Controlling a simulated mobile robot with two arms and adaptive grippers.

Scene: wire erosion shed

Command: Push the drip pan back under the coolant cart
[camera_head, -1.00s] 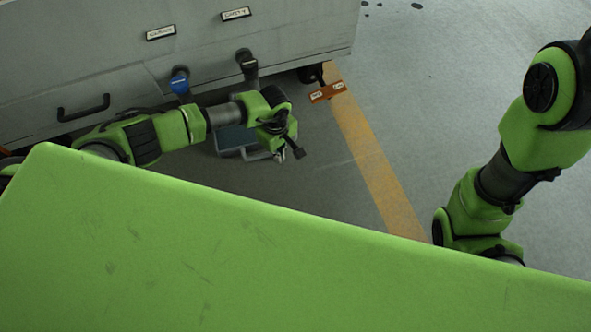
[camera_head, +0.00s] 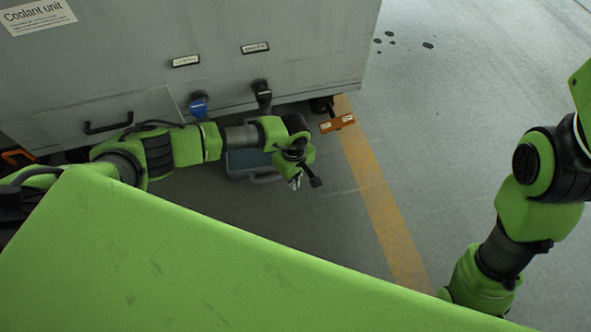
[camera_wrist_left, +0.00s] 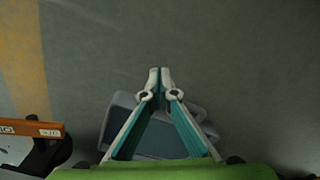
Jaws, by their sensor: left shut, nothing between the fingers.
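The coolant cart (camera_head: 310,40) is a large grey cabinet labelled "Coolant unit" across the upper left of the head view. The blue-grey drip pan (camera_head: 247,163) lies on the floor at its lower front edge, partly sticking out and partly hidden by my left arm. My left gripper (camera_head: 295,184) is shut and empty, low in front of the pan's right part. In the left wrist view the closed fingers (camera_wrist_left: 160,72) overlap the pan (camera_wrist_left: 125,99); I cannot tell whether they touch it. My right gripper is hidden behind my green body.
A blue-handled valve (camera_head: 198,104) and a black one (camera_head: 262,93) stick out of the cart above my left arm. An orange caster pedal (camera_head: 337,123) sits at the cart's right corner. The floor beyond the yellow line (camera_head: 380,200) is clear, with dark spots farther back.

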